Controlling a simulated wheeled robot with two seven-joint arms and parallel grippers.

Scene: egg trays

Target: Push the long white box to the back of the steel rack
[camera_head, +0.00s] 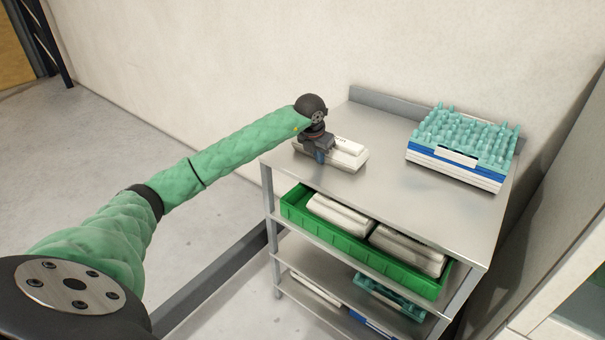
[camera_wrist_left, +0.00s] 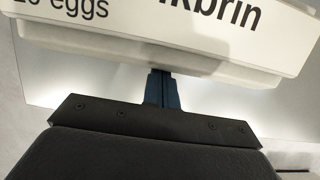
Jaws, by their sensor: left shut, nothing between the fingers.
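The long white box (camera_head: 345,153) lies on the top shelf of the steel rack (camera_head: 385,190), toward its left end. My left gripper (camera_head: 319,157) is at the near side of the box, partly covering it. In the left wrist view the white box (camera_wrist_left: 150,50) fills the top, with dark printed lettering on its face. There the left gripper (camera_wrist_left: 162,92) is shut and empty, its fingertips at the lower edge of the box. Whether they touch it I cannot tell. My right gripper is not in view.
A stack of trays with teal spiky tops (camera_head: 465,135) stands on the right of the top shelf. A raised lip (camera_head: 385,103) runs along the back by the wall. A green crate (camera_head: 350,246) with pale boxes is on the shelf below. The top's middle is clear.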

